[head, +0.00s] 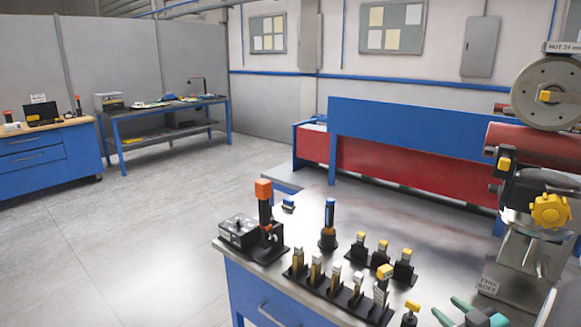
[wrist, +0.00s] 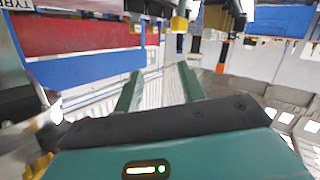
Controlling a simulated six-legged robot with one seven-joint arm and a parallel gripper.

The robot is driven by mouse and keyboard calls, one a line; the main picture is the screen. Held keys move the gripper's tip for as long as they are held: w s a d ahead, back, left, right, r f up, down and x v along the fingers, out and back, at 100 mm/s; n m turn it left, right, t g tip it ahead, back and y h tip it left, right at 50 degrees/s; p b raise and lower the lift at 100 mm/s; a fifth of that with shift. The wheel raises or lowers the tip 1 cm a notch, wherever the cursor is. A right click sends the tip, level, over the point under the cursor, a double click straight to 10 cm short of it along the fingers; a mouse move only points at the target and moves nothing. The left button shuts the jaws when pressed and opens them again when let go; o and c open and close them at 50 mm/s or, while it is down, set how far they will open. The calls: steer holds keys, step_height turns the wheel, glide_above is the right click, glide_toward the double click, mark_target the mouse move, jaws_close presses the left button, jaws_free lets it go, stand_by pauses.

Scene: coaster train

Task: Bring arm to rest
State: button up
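My gripper (head: 456,308) shows at the bottom right of the head view, with green fingers over the front of the metal-topped bench (head: 305,214). In the wrist view, my gripper (wrist: 160,70) has its two green fingers apart with nothing between them. The wrist picture looks upside down, with the bench things along its top. Most of my arm is out of sight.
The bench holds a row of tools in a black rack (head: 330,295), a black device with an orange-topped lever (head: 264,215), a blue-topped tool (head: 328,225) and a large machine with a yellow knob (head: 550,211). Open floor (head: 150,235) lies to the left.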

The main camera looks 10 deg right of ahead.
steer(key=w+a+r+m+g+h, duration=0.3)
steer(key=w+a+r+g+h, duration=0.15)
steer(key=a+r, duration=0.4)
steer(key=s+a+g+y, duration=0.2)
steer(key=s+a, duration=0.4)
steer(key=a, duration=0.5)
steer(key=s+a+g+y, duration=0.2)
steer(key=s+a, duration=0.5)
steer(key=a, duration=0.4)
steer(key=shift+s+a+f+g, duration=0.2)
steer(key=shift+a+f+g, duration=0.1)
steer(key=shift+f+g, duration=0.25)
steer(key=shift+r+y, duration=0.1)
steer(key=shift+y, duration=0.15)
